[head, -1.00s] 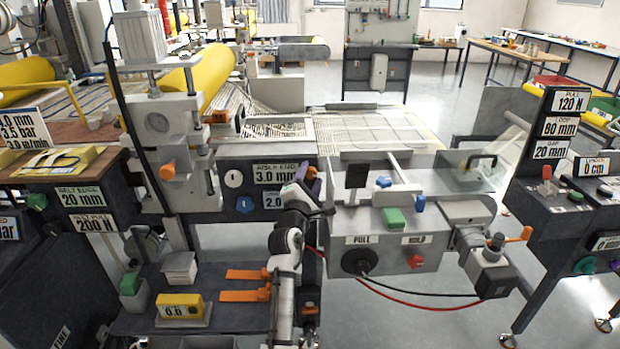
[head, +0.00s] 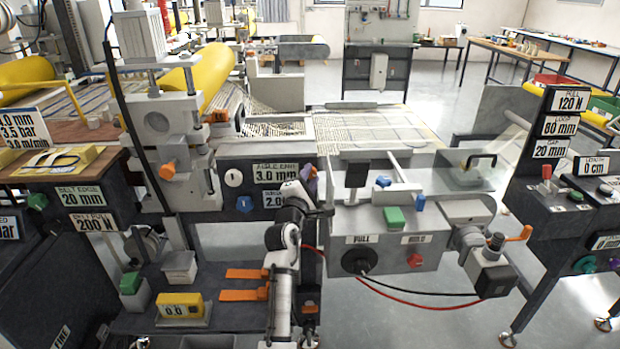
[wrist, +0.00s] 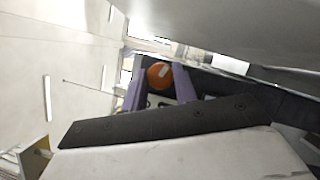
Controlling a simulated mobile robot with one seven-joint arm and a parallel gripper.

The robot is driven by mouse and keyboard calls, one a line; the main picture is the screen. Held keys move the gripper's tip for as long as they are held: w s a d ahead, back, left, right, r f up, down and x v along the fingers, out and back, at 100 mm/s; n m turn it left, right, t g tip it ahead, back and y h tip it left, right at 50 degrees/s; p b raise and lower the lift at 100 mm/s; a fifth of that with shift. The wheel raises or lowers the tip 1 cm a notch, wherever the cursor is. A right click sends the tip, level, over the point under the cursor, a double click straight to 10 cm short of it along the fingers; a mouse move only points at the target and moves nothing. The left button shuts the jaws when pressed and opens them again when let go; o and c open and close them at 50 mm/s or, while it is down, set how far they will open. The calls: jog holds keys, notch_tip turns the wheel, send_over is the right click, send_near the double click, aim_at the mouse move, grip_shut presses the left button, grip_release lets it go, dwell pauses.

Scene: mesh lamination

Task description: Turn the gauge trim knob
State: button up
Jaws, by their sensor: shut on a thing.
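The orange round knob (wrist: 160,76) with a white mark shows in the wrist view between the purple fingers of my gripper (wrist: 158,92). My gripper is shut on this knob. In the head view my gripper (head: 311,180) is at the right end of the dark panel, beside the plate reading 3.0 mm (head: 275,175). There the knob is hidden behind my gripper and wrist. A second orange knob (head: 167,170) sits on the grey roller stand at the left, apart from my gripper.
A white knob (head: 233,177) and a blue knob (head: 244,203) sit on the panel left of my gripper. A grey box (head: 400,225) with a green block and a red knob stands close on the right. Orange-handled levers (head: 245,295) lie below. Open floor shows at the right.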

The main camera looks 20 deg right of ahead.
jog(key=m, duration=0.1)
jog(key=m+g+p, duration=0.1)
jog(key=m, duration=0.2)
jog(key=shift+r+g, duration=0.25)
jog(key=shift+g, duration=0.15)
jog(key=shift+m+g+y+p, duration=0.6)
jog(key=shift+m+p, duration=0.4)
jog(key=shift+m, duration=0.9)
jog(key=shift+f, duration=0.1)
jog(key=o, duration=1)
jog(key=shift+c, duration=0.2)
jog(key=shift+a, duration=0.1)
jog(key=b+v, duration=0.3)
jog(key=v, duration=1)
jog(key=shift+s, duration=0.4)
jog(key=shift+a, duration=0.15)
